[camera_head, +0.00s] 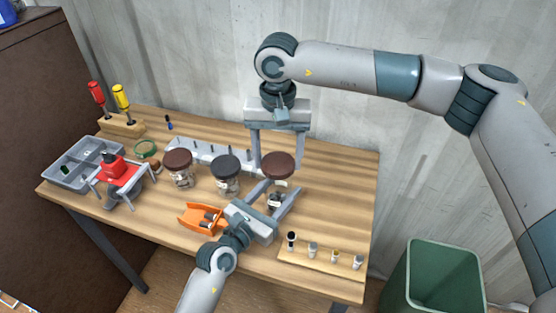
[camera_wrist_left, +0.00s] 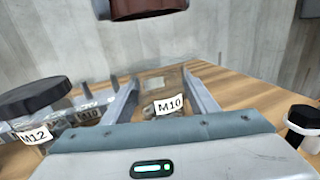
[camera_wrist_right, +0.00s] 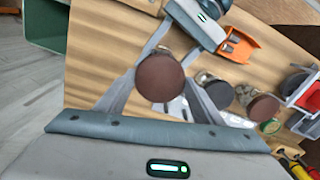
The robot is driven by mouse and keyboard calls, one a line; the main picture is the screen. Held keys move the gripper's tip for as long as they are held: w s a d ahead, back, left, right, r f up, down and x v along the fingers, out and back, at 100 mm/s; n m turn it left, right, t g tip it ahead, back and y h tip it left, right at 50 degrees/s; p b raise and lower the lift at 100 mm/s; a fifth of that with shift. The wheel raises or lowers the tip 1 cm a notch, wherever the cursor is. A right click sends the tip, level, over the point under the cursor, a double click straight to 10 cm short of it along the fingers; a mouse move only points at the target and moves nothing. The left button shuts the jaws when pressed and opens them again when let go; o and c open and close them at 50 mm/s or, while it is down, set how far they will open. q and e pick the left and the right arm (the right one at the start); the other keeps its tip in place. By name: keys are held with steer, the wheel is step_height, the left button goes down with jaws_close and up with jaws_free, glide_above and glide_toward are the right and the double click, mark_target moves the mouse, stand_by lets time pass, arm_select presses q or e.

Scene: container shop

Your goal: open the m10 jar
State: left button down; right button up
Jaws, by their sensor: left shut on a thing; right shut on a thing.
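The M10 jar (camera_wrist_left: 165,82) is clear glass with a white M10 label, upright on the table; it also shows in the head view (camera_head: 275,201). My left gripper (camera_head: 279,192) is shut around its body from the front. A brown round lid (camera_head: 277,165) is held above the jar by my right gripper (camera_head: 277,169), which points down from above. In the left wrist view a clear gap shows between the lid (camera_wrist_left: 148,7) and the jar's top. The right wrist view shows the lid (camera_wrist_right: 160,78) between the fingers.
A black-lidded M12 jar (camera_head: 226,173) and a brown-lidded jar (camera_head: 180,168) stand to the left. An orange scoop tray (camera_head: 195,219) lies in front. A wooden strip with bolts (camera_head: 320,254) is at front right. Grey bins (camera_head: 70,170) and a red-and-grey device (camera_head: 115,174) are at left.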

arm_select(q)
steer(key=c, duration=0.6)
jaws_free()
steer(key=shift+c, duration=0.2)
steer(key=shift+s, duration=0.1)
steer(key=b+v, duration=0.2)
steer(key=v, duration=0.8)
steer(key=shift+s+a+f, duration=0.1)
steer(key=shift+a, duration=0.1)
arm_select(e)
step_height(320, 180, down, 2)
steer(key=shift+f, duration=0.25)
arm_select(q)
steer(key=shift+b+v, duration=0.35)
steer(key=shift+v, duration=0.4)
arm_select(e)
steer(key=shift+f, duration=0.1)
